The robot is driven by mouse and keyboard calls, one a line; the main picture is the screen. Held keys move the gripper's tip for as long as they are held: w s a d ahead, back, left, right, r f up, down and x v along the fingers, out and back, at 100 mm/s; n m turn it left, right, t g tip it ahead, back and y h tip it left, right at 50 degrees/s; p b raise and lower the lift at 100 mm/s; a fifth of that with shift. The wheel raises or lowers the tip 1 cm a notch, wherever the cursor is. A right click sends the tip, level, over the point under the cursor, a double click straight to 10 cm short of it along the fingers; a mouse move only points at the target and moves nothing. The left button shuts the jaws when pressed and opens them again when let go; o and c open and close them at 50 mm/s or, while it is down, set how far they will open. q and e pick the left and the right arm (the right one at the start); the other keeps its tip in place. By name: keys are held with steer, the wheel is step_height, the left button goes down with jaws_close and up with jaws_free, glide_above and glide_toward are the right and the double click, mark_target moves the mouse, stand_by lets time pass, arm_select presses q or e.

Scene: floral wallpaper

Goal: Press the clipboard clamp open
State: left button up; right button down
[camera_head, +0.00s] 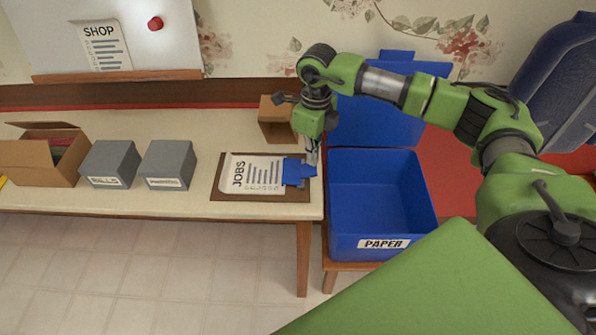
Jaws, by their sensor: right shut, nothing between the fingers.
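The clipboard (217,186) lies flat on the cream table near its right end. It is brown and carries a white sheet (256,174) marked "JOBS". Its blue clamp (293,174) sits at the right end of the board. My right gripper (312,160) points down at the clamp's right side, with shut fingers and nothing between them. The fingertips are at or just above the clamp; I cannot tell whether they touch it. Whether the clamp is pressed open is too small to tell. My left gripper is not in view.
A blue bin (382,243) labelled "PAPER" stands right of the table. A small brown box (272,120) is behind the clipboard. Two grey boxes (168,160) and an open cardboard box (38,165) stand to the left. A whiteboard (175,40) is on the wall.

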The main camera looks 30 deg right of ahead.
mark_target(312, 169)
steer(key=shift+f+b, duration=1.1)
steer(key=shift+f, duration=0.4)
stand_by(0.6)
steer(key=shift+r+p, duration=2.3)
steer(key=shift+r, duration=1.25)
